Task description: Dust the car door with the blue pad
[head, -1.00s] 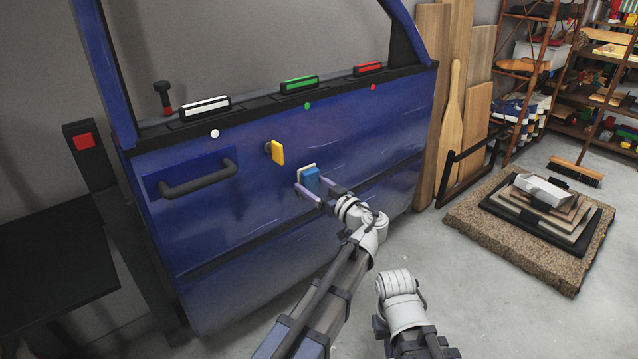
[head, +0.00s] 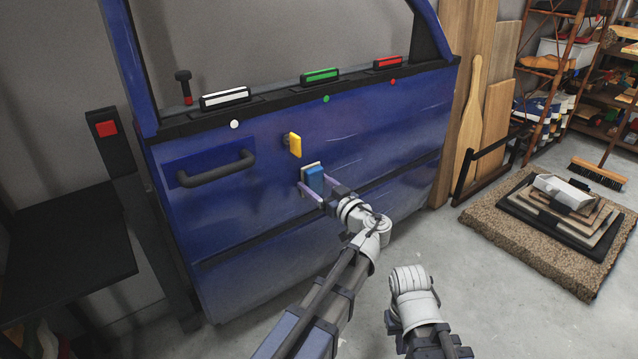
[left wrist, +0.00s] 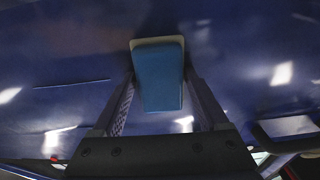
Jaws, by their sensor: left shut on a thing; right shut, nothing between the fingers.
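The blue car door (head: 390,130) stands upright across the left and middle of the head view. My left gripper (head: 312,186) is shut on the blue pad (head: 315,179), which has a pale backing on the door side. The pad is at the door's outer panel, below the yellow knob (head: 295,144); it seems to touch the panel. In the left wrist view the blue pad (left wrist: 160,80) sits between the two fingers in front of the door (left wrist: 60,60). My right arm is low at the bottom of the head view; its fingers are out of the picture.
A black pull handle (head: 215,168) sticks out left of the pad. White (head: 225,97), green (head: 320,76) and red (head: 388,62) bars line the window sill. A black table (head: 60,240) is at left. Stacked boards (head: 560,215) lie at right.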

